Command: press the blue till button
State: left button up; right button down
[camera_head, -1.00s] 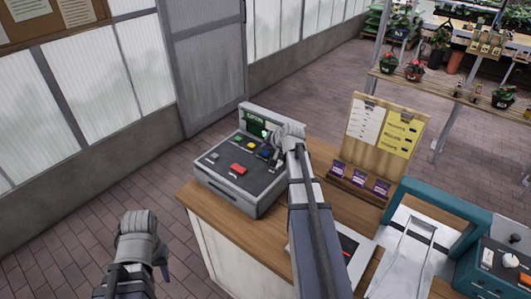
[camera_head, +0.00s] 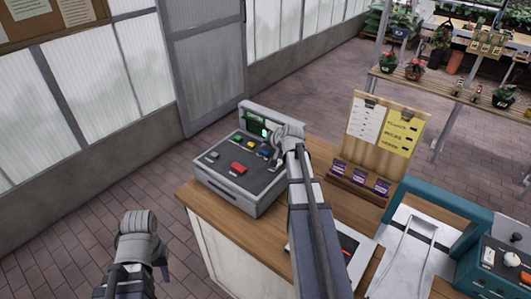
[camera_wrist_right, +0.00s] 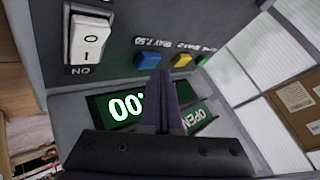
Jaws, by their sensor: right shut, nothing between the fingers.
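The grey till (camera_head: 225,188) stands on the wooden counter, with coloured buttons on its sloped top. The blue button (camera_wrist_right: 148,61) shows clearly in the right wrist view; in the head view it is small and close beside my right gripper (camera_head: 276,154). My right gripper is shut and empty. In the right wrist view its fingertips (camera_wrist_right: 161,73) are at the lower right edge of the blue button; I cannot tell whether they touch it. My left gripper (camera_head: 160,268) hangs left of the counter, away from the till; its jaws are not clear.
A yellow button (camera_wrist_right: 181,60) and a green one lie right of the blue button, and a white rocker switch (camera_wrist_right: 90,38) to its left. A red button (camera_head: 238,168) is also on the till. A wooden notice stand (camera_head: 372,155) stands to the right.

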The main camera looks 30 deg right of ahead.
aim_at(266, 153)
jog(key=shift+f+b, duration=0.45)
jog(key=shift+f, duration=0.15)
dwell(0.7)
jog(key=shift+r, duration=0.2)
jog(key=shift+r+p, duration=0.75)
jog(key=shift+p, duration=0.15)
notch_tip(266, 153, up, 5)
jog(key=p, duration=0.5)
dwell(0.7)
